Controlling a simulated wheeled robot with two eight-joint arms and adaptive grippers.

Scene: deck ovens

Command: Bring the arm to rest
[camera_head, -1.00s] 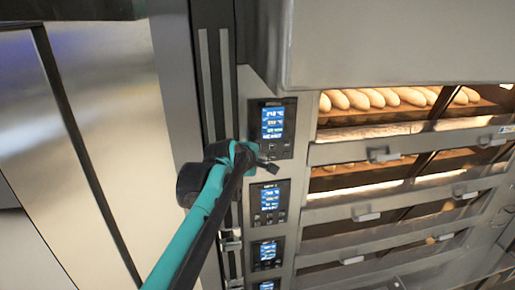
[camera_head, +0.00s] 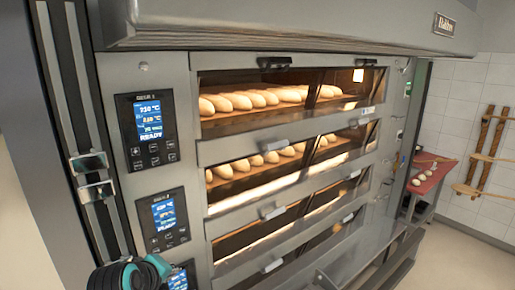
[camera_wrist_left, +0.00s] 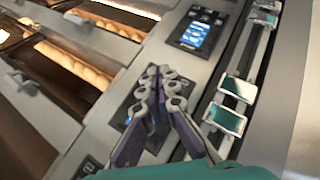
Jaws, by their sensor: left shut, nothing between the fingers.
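My left gripper (camera_wrist_left: 160,74) shows in the left wrist view with its two dark, jointed fingers meeting at the tips. It is shut and empty. It is in front of the oven's control column, overlapping one dark display panel (camera_wrist_left: 133,107) in that view; I cannot tell whether it touches. In the head view only a teal and black part of my left arm (camera_head: 130,274) shows at the bottom left edge. My right gripper is in neither view.
A steel deck oven (camera_head: 110,75) fills most of the head view, with lit decks of bread loaves (camera_head: 250,100) and control displays (camera_head: 148,118). A red-topped table (camera_head: 430,177) with loaves stands at the right. Floor (camera_head: 450,255) is clear at the lower right.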

